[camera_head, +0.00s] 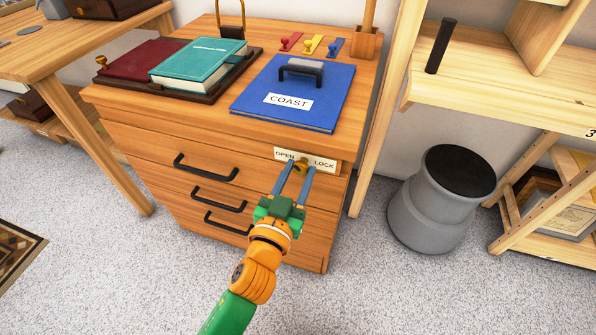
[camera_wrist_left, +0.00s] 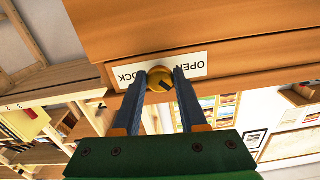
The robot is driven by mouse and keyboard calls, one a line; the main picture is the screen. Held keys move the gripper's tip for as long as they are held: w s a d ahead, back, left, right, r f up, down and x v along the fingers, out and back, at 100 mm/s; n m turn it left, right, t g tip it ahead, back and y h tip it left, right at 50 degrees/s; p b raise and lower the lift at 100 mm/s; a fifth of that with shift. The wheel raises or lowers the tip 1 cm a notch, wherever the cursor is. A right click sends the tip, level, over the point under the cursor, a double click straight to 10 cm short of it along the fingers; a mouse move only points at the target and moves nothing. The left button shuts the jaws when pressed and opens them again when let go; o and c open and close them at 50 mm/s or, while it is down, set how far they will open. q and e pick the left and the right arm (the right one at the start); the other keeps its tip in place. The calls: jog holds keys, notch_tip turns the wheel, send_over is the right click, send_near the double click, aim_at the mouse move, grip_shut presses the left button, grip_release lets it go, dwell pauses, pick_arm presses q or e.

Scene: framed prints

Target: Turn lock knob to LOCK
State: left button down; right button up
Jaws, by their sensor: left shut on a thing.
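The brass lock knob (camera_head: 302,163) sits on the front of the wooden drawer cabinet (camera_head: 140,142), at the middle of a white plate (camera_head: 325,163) marked OPEN on the left and LOCK on the right. My left gripper (camera_head: 298,168) reaches it from the front, shut on the knob with one finger on each side. In the left wrist view the knob (camera_wrist_left: 160,80) shows between the two fingertips, and the lettering on the plate is upside down. A dark slot or mark runs aslant across the knob's face. My right gripper is not in view.
A blue COAST folder (camera_head: 330,112) and a teal book (camera_head: 198,63) lie on the cabinet top. Black drawer handles (camera_head: 205,168) stick out left of my gripper. A grey stool (camera_head: 432,215) stands at the right. The floor in front is clear.

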pick_arm(q)
jog(key=shift+r+m, duration=0.1)
jog(key=shift+m, duration=0.3)
jog(key=m+p, duration=0.1)
jog(key=m, duration=0.1)
jog(key=shift+m+p, duration=0.3)
jog(key=m+p, duration=0.1)
jog(key=m, duration=0.1)
jog(key=shift+m, duration=0.3)
jog(key=m+p, duration=0.1)
jog(key=m, duration=0.2)
jog(key=shift+m, duration=0.3)
jog(key=m, duration=0.2)
jog(key=shift+m, duration=0.4)
jog(key=shift+m+p, duration=0.35)
jog(key=shift+m, duration=1.85)
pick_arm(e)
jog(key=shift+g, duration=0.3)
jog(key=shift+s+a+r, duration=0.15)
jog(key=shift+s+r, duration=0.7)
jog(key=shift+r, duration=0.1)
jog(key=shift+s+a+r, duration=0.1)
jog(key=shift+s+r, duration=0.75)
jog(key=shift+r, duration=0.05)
